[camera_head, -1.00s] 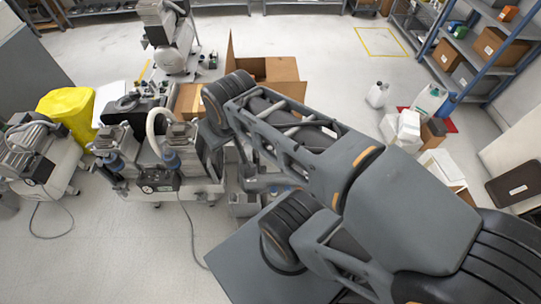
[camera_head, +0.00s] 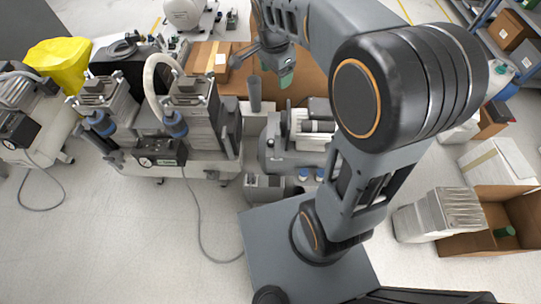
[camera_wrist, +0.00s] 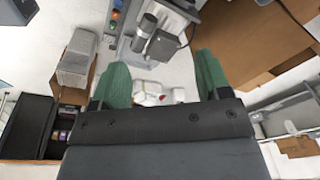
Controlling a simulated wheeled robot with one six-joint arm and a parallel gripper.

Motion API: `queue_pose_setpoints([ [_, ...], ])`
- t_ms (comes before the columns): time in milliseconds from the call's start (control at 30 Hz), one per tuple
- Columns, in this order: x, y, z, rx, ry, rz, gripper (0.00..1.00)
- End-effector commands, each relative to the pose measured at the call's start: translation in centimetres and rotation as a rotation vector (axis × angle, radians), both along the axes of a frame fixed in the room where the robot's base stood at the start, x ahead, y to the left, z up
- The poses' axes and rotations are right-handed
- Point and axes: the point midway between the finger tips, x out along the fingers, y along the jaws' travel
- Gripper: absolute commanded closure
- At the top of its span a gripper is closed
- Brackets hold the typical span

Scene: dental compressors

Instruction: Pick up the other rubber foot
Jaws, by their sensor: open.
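I cannot make out a rubber foot for certain in either view. A few small dark items (camera_head: 231,20) lie on the floor at the top of the head view, too small to identify. My gripper (camera_wrist: 160,62) is open, with its two green fingers well apart in the wrist view and nothing held between them. In the head view, one green finger of my gripper (camera_head: 286,72) shows in front of the cardboard at the top middle. My arm hides much of the upper right there.
A compressor unit (camera_head: 160,148) with a curved pale hose stands left of centre. A yellow bag (camera_head: 60,62) is at the upper left. An open cardboard box (camera_head: 512,208) stands at the right. White and red items (camera_wrist: 155,92) show beyond my fingers. Floor at lower left is clear apart from cables.

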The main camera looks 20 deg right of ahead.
Motion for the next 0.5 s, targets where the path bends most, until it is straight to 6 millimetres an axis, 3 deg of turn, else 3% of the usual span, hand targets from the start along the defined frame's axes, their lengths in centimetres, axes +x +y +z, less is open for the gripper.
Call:
queue_pose_setpoints([
  [33,1.5,0.2,-5.7,-0.002,0.024,-0.095,0.3],
  [100,3.2,0.4,-9.8,-0.01,0.048,-0.238,0.3],
  [300,7.2,1.1,-20.9,-0.055,0.087,-0.608,0.3],
  [500,9.6,1.6,-29.0,-0.107,0.096,-0.879,0.3],
])
